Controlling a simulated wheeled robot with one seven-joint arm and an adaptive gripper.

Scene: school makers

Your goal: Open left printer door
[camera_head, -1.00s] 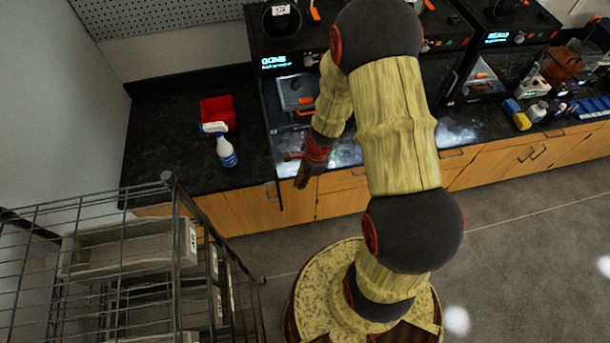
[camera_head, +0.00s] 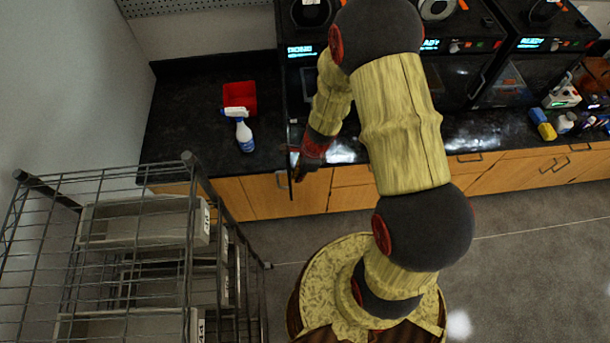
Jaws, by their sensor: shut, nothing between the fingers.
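The left printer (camera_head: 300,50) stands on the back counter with a lit display. It is partly hidden behind my arm. Its door (camera_head: 290,185) shows nearly edge-on as a thin dark panel at the printer's left side. The door stands swung out toward me, past the counter's front edge. Part of the printer's inside (camera_head: 307,82) shows to the right of the door. My gripper (camera_head: 298,168) is shut and empty. It is close against the door's right, inner side near the free edge; I cannot tell whether they touch.
A red bin (camera_head: 240,93) and a spray bottle (camera_head: 245,137) stand on the black counter (camera_head: 185,125) left of the door. A wire rack (camera_head: 190,165) with grey bins stands at the front left. More printers (camera_head: 515,85) stand to the right. The floor at right is clear.

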